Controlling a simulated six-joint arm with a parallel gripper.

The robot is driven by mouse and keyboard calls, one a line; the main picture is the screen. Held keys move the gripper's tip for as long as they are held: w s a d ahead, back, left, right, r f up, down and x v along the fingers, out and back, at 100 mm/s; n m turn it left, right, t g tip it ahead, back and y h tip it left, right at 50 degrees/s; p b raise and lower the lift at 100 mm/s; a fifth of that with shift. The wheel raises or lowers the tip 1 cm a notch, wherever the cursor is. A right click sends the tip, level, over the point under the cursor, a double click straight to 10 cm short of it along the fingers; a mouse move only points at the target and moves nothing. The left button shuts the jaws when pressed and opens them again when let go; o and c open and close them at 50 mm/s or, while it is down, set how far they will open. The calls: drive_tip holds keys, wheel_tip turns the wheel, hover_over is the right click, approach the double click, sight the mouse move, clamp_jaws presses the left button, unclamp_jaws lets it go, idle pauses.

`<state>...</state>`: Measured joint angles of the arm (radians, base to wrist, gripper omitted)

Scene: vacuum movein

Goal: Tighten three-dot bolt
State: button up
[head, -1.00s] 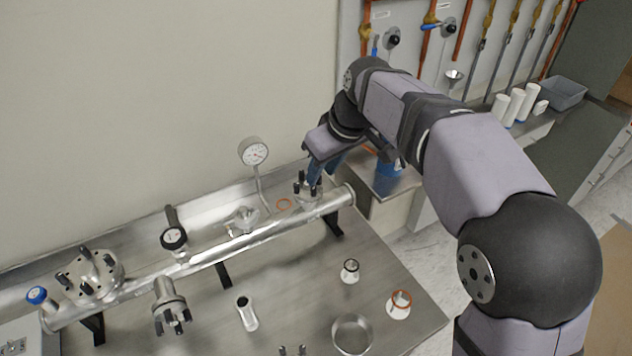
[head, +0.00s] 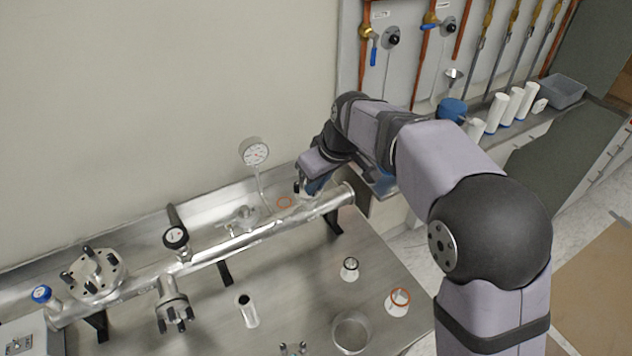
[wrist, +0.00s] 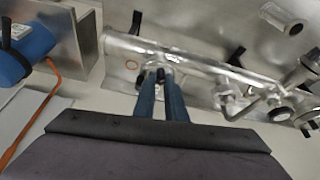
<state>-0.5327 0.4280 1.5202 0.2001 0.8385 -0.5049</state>
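A horizontal metal manifold tube (head: 215,256) lies along the bench. At its right end a small flange with black bolts is largely hidden by my gripper (head: 312,186) in the head view. In the wrist view my gripper's two blue fingers (wrist: 160,84) point at this flange. One black bolt (wrist: 160,74) shows at the fingertips, and another (wrist: 139,79) sits just left of them. A narrow gap shows between the fingers; I cannot tell whether they grip the bolt. No dot marks are readable, so I cannot tell which bolt is the three-dot one.
A dial gauge (head: 254,152) stands behind the tube. A larger bolted flange (head: 94,274) is at the left and another (head: 173,308) at the front. An orange ring (head: 284,202) lies near the gripper. Loose fittings and a round dish (head: 351,333) are on the front bench.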

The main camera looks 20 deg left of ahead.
clamp_jaws()
drive_tip(key=shift+s+a+m+t+h+p, duration=0.1)
drive_tip(key=shift+m+t+h+p, duration=0.35)
drive_tip(key=shift+m, duration=1.05)
drive_tip(key=o, duration=0.7)
unclamp_jaws()
drive_tip(key=shift+o, duration=0.2)
drive_tip(key=shift+r, duration=0.1)
drive_tip(key=b+v, duration=0.1)
drive_tip(key=v, duration=0.6)
drive_tip(key=shift+b, duration=0.4)
